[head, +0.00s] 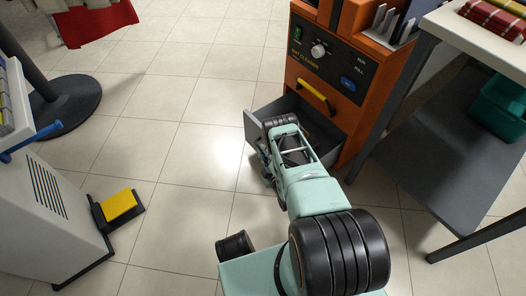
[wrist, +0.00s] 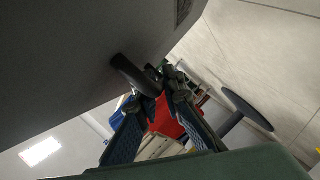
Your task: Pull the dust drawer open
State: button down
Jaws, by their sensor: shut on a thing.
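The dust drawer (head: 254,128) is a grey box low in the orange hat cleaner (head: 333,67). It stands out from the machine, with part of its dark inside showing. My arm crosses in front of it and hides much of its front. My gripper (head: 267,168) is at the outer face of the drawer, and its fingertips are mostly hidden in the head view. In the wrist view my gripper (wrist: 163,92) is closed around a dark bar-like handle (wrist: 131,74) that sticks out from the grey drawer front (wrist: 80,60).
A yellow handle (head: 317,97) sits on the machine above the drawer. A grey metal table (head: 440,140) with a teal bin (head: 501,106) stands at the right. A pale machine with a yellow pedal (head: 119,205) is at the left. The tiled floor between is clear.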

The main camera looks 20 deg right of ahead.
jog(key=shift+w+a, duration=0.1)
jog(key=shift+w, duration=0.05)
jog(key=c, duration=2.3)
grip_release()
jog(key=shift+r, duration=0.15)
notch_tip(320, 180, up, 10)
jog(key=shift+f, duration=0.1)
